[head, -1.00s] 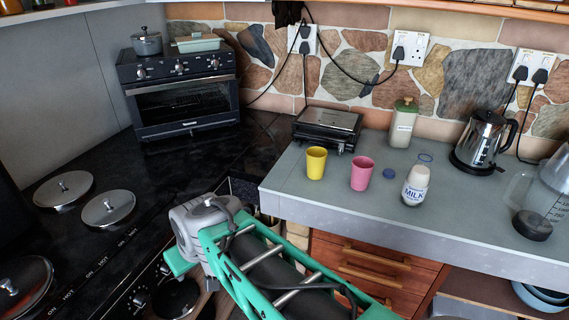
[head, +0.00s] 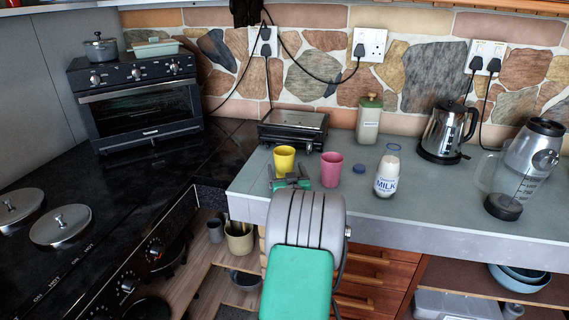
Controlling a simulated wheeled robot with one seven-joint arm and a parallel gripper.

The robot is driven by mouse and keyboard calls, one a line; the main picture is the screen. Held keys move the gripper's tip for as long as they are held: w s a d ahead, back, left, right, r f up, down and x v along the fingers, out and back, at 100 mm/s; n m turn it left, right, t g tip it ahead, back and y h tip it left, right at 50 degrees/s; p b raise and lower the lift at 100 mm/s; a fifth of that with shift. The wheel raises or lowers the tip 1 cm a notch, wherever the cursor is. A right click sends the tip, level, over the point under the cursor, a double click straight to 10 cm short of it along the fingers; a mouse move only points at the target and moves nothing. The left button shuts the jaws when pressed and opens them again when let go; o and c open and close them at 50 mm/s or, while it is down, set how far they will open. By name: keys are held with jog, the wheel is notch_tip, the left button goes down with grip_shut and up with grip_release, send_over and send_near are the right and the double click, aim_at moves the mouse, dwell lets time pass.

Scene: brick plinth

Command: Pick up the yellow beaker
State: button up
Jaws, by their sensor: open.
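The yellow beaker (head: 284,158) stands upright on the grey counter (head: 418,208), left of a pink beaker (head: 331,169). My gripper (head: 287,174) is low over the counter's front left part, just in front of the yellow beaker. Its dark fingers are spread apart, one toward each side of the beaker's lower part. The lower front of the beaker is partly hidden by the gripper. I cannot tell whether the fingers touch it. Nothing is held.
A black grill (head: 293,128) is close behind the yellow beaker. A kettle (head: 443,132) and a jug (head: 518,168) are farther right.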

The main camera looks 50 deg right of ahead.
jog(key=shift+x, duration=0.8)
jog(key=c, duration=1.5)
